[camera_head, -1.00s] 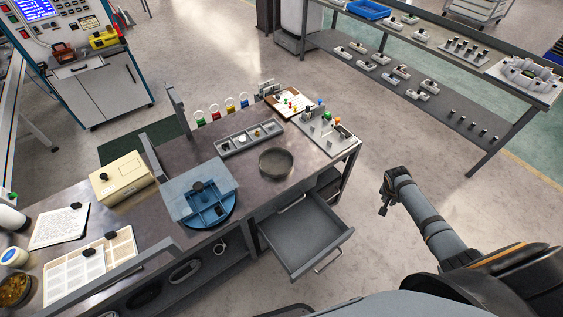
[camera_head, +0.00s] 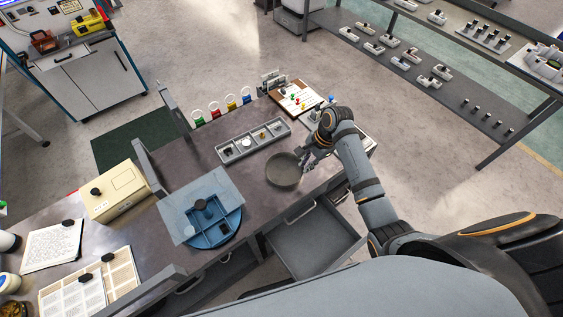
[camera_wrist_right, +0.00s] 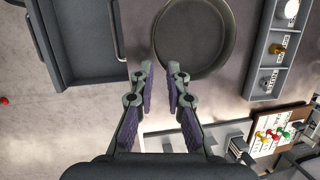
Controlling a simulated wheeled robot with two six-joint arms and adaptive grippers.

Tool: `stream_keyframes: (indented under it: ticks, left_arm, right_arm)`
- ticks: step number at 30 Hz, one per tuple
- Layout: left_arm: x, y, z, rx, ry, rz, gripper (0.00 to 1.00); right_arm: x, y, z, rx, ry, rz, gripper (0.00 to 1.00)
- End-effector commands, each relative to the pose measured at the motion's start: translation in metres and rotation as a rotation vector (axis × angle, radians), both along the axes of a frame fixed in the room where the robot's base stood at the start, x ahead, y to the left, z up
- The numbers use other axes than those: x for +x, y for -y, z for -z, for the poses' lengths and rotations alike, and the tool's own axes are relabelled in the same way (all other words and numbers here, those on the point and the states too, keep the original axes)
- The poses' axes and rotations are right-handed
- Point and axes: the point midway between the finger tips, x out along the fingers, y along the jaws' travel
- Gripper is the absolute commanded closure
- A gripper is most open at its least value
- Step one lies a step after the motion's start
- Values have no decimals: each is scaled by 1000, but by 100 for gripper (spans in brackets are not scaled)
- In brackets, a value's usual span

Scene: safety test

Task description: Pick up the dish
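The dish is a round, shallow grey bowl (camera_head: 284,170) on the workbench (camera_head: 262,200), near its front edge. It seems empty. In the right wrist view the dish (camera_wrist_right: 195,38) is at the top, just ahead of the fingers. My right gripper (camera_head: 305,161) is at the dish's right side in the head view. In the wrist view its fingers (camera_wrist_right: 160,71) are apart with a narrow gap, tips close to the dish's near rim. I cannot tell whether they touch it. Nothing is held between them. My left gripper is not in view.
An open drawer (camera_head: 312,240) juts out below the bench. A compartment tray (camera_head: 253,140) lies behind the dish, a clipboard (camera_head: 297,98) beyond it. A blue divided container (camera_head: 212,230) stands left of the dish. Bare bench top lies between it and the dish.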

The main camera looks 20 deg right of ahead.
Motion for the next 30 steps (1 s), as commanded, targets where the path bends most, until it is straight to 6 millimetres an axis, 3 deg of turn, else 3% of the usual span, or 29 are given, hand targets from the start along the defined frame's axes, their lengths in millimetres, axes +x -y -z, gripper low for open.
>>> stream_keyframes:
  ticks: [3,6,8,11,15,18,24,30]
  left_arm:
    - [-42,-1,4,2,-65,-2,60]
    - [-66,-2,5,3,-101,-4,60]
    - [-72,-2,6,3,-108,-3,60]
    - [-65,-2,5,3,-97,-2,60]
    - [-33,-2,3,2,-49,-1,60]
    - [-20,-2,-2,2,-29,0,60]
    - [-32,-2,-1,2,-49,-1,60]
    - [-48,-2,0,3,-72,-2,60]
  right_arm:
    - [0,-5,14,3,-5,2,86]
    - [1,-10,32,3,-4,1,86]
    - [2,-12,40,1,-3,1,86]
    - [2,-14,49,0,0,0,86]
    - [2,-15,52,0,-1,0,86]
    - [1,-21,63,1,-5,1,86]
    - [1,-32,94,-1,-3,0,86]
    - [2,-33,99,-2,0,0,86]
